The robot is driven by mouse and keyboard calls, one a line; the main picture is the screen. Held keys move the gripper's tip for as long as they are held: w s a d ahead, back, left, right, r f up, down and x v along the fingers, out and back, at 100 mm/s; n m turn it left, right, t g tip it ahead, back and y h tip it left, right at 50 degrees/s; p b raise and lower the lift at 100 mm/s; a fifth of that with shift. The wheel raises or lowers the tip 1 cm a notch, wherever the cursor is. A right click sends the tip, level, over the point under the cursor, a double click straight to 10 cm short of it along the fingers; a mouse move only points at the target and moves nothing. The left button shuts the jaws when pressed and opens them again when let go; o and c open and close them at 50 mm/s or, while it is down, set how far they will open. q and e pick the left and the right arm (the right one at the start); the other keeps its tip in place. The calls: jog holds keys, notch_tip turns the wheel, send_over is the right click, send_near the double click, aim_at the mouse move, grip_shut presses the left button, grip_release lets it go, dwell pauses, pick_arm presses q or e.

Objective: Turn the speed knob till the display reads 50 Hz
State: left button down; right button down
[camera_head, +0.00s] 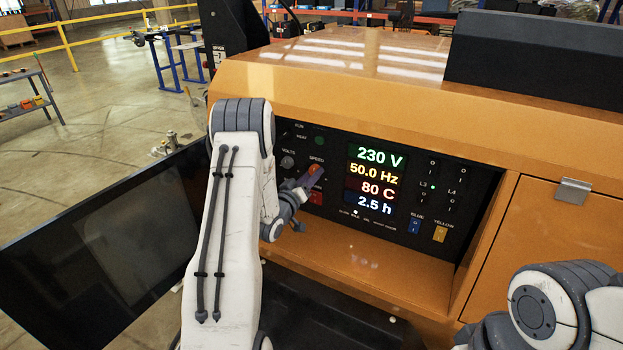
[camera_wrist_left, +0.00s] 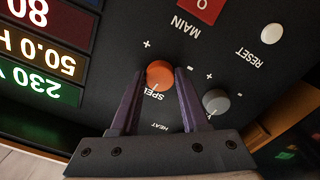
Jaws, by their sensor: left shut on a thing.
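The orange speed knob (camera_head: 314,169) sits on the black control panel, left of the display. My left gripper (camera_head: 310,179) reaches it from below. In the left wrist view, the two fingers of my left gripper (camera_wrist_left: 158,80) are shut on the sides of the speed knob (camera_wrist_left: 160,73), and the knob's top shows between them. The display (camera_head: 376,180) reads 230 V, 50.0 Hz, 80 C and 2.5 h. The same readout (camera_wrist_left: 38,67) shows upside down in the left wrist view. Part of my right arm is at the lower right; its gripper is out of view.
A grey volts knob (camera_wrist_left: 216,101) is beside the speed knob. The red main switch (camera_wrist_left: 201,8) and a white reset button (camera_wrist_left: 272,33) are close by. Blue (camera_head: 414,227) and yellow (camera_head: 439,234) switches are right of the display. An open dark door (camera_head: 60,260) stands at the left.

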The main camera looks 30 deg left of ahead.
pick_arm(q)
jog(key=shift+n, duration=0.6)
jog(key=shift+c, duration=2)
grip_release()
jog(key=shift+s, duration=0.15)
jog(key=s+b, duration=0.2)
jog(key=s, duration=0.8)
jog(key=shift+d+b, duration=0.3)
jog(key=shift+b, duration=0.1)
jog(key=shift+s, duration=0.1)
